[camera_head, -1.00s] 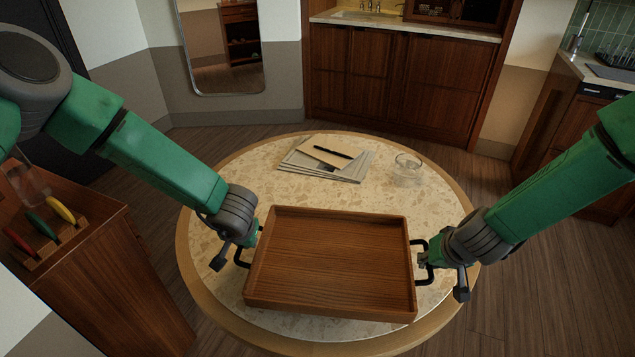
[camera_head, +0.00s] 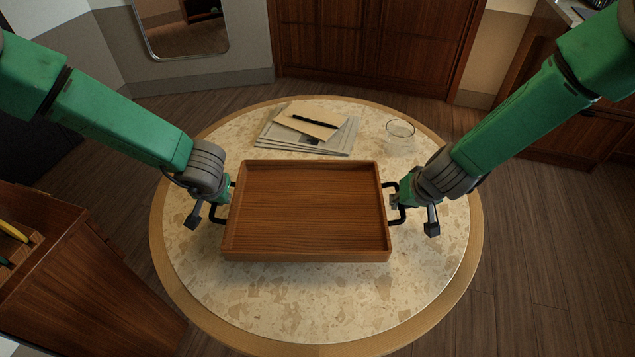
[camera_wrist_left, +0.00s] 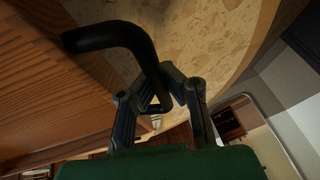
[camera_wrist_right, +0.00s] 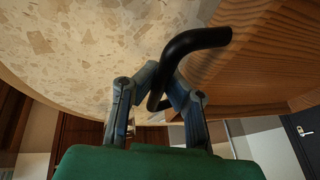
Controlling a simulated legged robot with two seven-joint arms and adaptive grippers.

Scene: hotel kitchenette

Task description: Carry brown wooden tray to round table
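The brown wooden tray (camera_head: 305,215) is a shallow, empty rectangle with a black handle at each end. It looks level and is over the round table (camera_head: 300,297), which has a speckled stone top and wooden rim. I cannot tell whether the tray touches the top. My left gripper (camera_head: 229,196) is shut on the left handle, a bent black bar in the left wrist view (camera_wrist_left: 110,36). My right gripper (camera_head: 397,196) is shut on the right handle, also visible in the right wrist view (camera_wrist_right: 195,40). The fingertips are partly hidden by the handles.
Papers (camera_head: 300,138) with an envelope and black pen lie just behind the tray. A clear glass (camera_head: 400,135) stands behind its right end. The table's front is clear. A wooden cabinet (camera_head: 85,270) is at the left; dark wooden cupboards (camera_head: 370,45) line the back.

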